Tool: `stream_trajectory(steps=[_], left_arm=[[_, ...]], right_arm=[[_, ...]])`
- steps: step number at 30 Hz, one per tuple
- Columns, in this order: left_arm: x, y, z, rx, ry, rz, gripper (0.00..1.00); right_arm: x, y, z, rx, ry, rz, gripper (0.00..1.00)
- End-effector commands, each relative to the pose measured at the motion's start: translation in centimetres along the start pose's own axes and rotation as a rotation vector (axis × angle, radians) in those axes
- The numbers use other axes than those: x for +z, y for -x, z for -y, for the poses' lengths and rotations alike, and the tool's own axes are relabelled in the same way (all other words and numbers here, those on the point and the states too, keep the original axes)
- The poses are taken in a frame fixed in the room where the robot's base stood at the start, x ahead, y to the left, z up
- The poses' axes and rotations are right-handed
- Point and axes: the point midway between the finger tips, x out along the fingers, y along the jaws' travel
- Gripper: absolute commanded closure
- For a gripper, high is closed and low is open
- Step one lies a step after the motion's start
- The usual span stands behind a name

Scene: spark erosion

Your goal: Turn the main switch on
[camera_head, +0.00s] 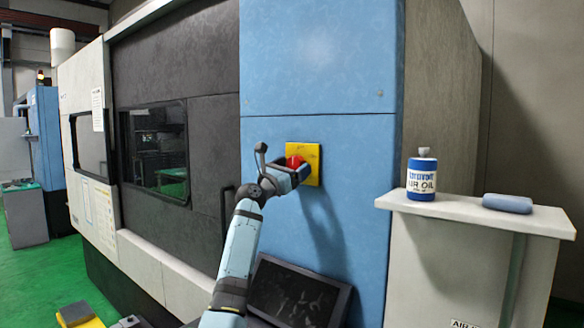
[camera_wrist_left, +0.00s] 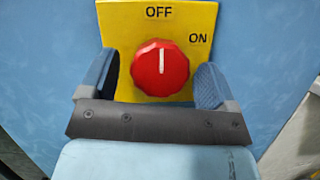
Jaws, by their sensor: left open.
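The main switch is a red round knob (camera_wrist_left: 160,68) on a yellow plate (camera_wrist_left: 118,22), fixed to the blue machine panel. In the wrist view its white line points straight up towards OFF; ON is marked to the upper right. In the head view the yellow plate (camera_head: 313,153) and part of the red knob (camera_head: 294,162) show past the fingers. My left gripper (camera_head: 297,174) is open at the switch. In the wrist view its two blue fingers (camera_wrist_left: 158,82) stand on either side of the knob, with gaps visible. My right gripper is not in view.
A dark screen (camera_head: 298,292) sits below the switch. A black door handle (camera_head: 227,207) is left of my arm.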

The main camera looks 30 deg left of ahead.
Motion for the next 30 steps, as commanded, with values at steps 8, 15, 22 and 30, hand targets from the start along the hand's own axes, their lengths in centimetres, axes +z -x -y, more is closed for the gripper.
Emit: stream_trajectory(steps=[8,15,22,30], left_arm=[[0.0,0.0,0.0,0.0,0.0,0.0,0.54],[0.0,0.1,0.0,-0.002,-0.005,0.0,0.67],[-0.1,0.1,-0.1,-0.026,-0.064,0.0,0.67],[-0.2,0.2,-0.2,-0.1,-0.243,0.0,0.67]], right_arm=[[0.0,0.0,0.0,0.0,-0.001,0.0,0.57],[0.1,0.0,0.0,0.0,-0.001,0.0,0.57],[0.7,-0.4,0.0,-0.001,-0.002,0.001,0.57],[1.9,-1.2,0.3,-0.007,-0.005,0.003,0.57]])
